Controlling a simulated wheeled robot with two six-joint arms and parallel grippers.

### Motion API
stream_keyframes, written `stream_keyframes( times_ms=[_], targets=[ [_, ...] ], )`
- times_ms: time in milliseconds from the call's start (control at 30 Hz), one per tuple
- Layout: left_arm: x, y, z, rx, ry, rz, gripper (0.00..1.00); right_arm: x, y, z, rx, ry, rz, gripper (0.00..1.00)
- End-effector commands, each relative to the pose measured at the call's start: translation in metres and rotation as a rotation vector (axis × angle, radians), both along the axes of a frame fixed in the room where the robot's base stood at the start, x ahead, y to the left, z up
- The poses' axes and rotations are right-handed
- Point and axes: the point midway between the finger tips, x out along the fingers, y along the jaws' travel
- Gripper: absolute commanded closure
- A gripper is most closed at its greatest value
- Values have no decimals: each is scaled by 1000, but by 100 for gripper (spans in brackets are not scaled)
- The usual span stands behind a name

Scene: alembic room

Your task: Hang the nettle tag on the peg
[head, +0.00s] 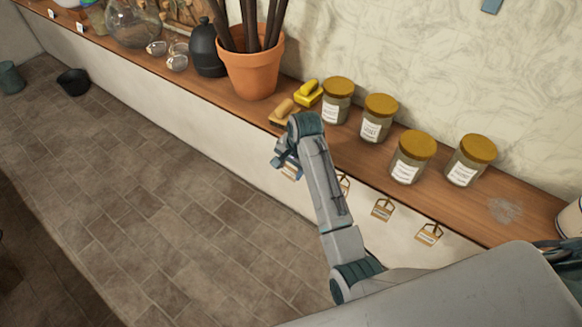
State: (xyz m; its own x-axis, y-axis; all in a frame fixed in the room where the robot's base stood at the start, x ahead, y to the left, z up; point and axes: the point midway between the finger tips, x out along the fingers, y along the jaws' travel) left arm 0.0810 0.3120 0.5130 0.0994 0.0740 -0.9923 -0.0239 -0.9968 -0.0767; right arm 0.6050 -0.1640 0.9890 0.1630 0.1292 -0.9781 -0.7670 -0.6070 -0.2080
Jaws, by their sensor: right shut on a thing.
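Small tan tags with pale labels hang along the front edge of the shelf, one (381,209) near the middle and another (429,233) further right. A third tag (344,184) is partly covered by my right arm. My right gripper (281,164) is at the shelf's front edge, left of these tags, and is shut on a small tag (290,172) that is mostly hidden by the fingers. The lettering is too small to tell which tag is the nettle one. The pegs are too small or covered to make out. My left gripper is not in view.
The wooden shelf (490,222) carries jars with ochre lids, such as one (412,156), a yellow block (308,95), a tan wooden piece (284,111), a terracotta pot (252,70) and a black bottle (206,48). The tiled floor (150,200) before it is open.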

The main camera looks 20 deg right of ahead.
Motion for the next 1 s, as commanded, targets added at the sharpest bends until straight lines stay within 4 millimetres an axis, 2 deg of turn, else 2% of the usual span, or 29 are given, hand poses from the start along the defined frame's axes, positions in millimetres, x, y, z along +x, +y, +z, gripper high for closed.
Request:
stream_keyframes(
  times_ms=[467, 1000],
  targets=[
    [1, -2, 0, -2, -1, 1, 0, 0, -1, 0, 0, 0, 0, 75],
    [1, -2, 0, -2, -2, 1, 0, 10, -13, -1, -1, -1, 0, 75]
  ],
)
